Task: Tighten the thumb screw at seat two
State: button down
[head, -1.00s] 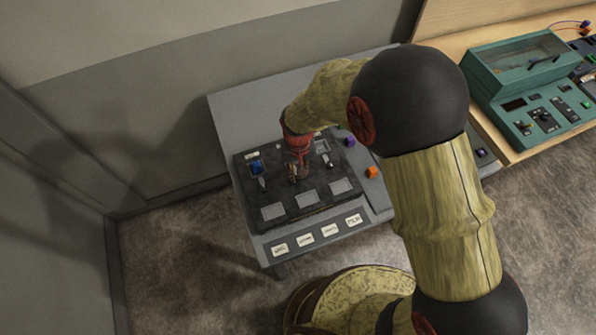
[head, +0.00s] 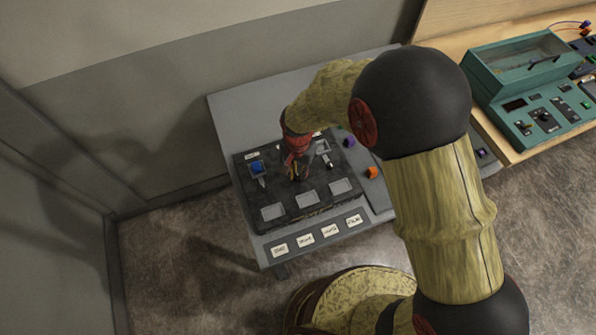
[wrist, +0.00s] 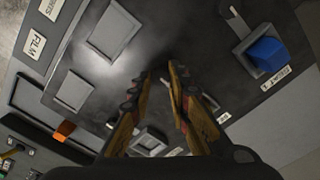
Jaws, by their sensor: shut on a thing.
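My gripper (head: 298,174) is over the middle of the top row of the dark console panel (head: 291,211), where seat two lies. It also shows in the wrist view (wrist: 159,83), pointing down at the panel, with its fingertips close together. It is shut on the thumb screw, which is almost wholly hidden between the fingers. Seat two itself is mostly hidden under the gripper. How far the screw is turned cannot be seen.
A blue block (head: 257,167) sits in the top-left seat; it also shows in the wrist view (wrist: 268,53). The top-right seat (head: 322,146) looks empty. Three empty recesses line the front row. A purple block (head: 349,142) and an orange block (head: 372,173) lie to the right.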

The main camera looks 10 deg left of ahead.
aim_at(298, 175)
jog(key=shift+w+a+r, duration=0.15)
jog(key=shift+w+r, duration=0.1)
jog(key=c, duration=2.1)
grip_release()
jog(key=shift+c, duration=0.2)
jog(key=o, duration=0.5)
jog(key=shift+s+f, duration=0.15)
jog(key=shift+s, duration=0.05)
notch_tip(298, 175, up, 12)
